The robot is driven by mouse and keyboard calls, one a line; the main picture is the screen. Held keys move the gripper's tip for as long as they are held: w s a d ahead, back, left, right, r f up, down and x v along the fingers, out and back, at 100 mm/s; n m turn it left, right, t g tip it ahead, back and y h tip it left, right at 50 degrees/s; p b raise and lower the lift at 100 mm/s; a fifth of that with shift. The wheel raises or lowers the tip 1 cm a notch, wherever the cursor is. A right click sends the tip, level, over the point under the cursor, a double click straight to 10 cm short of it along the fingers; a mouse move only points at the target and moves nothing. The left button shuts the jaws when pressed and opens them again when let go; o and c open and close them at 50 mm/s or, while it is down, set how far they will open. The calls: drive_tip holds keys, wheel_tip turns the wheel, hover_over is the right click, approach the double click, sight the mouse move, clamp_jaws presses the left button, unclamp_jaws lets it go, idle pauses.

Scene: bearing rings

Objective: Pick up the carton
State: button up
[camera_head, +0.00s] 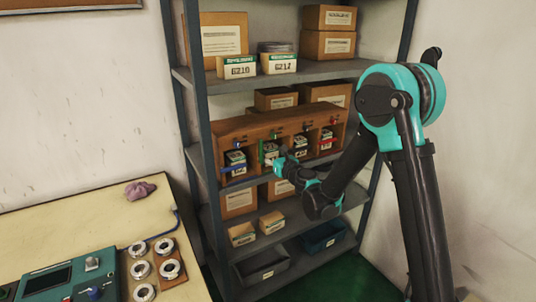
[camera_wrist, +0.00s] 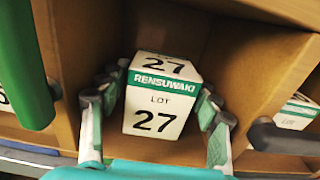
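In the head view my gripper (camera_head: 277,161) reaches into the rack (camera_head: 240,131) on the middle shelf, at the compartment with the green marker. The carton (camera_head: 270,152) shows there, partly hidden by my gripper.
A green bar (camera_wrist: 30,65) stands close at the left in the wrist view, and a dark rounded bar (camera_wrist: 285,138) at the right. Neighbouring compartments hold similar cartons (camera_head: 236,160). Boxes and bins fill the other shelves. A workbench (camera_head: 85,225) with metal rings stands at the left.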

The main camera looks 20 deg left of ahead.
clamp_jaws()
idle(0.4)
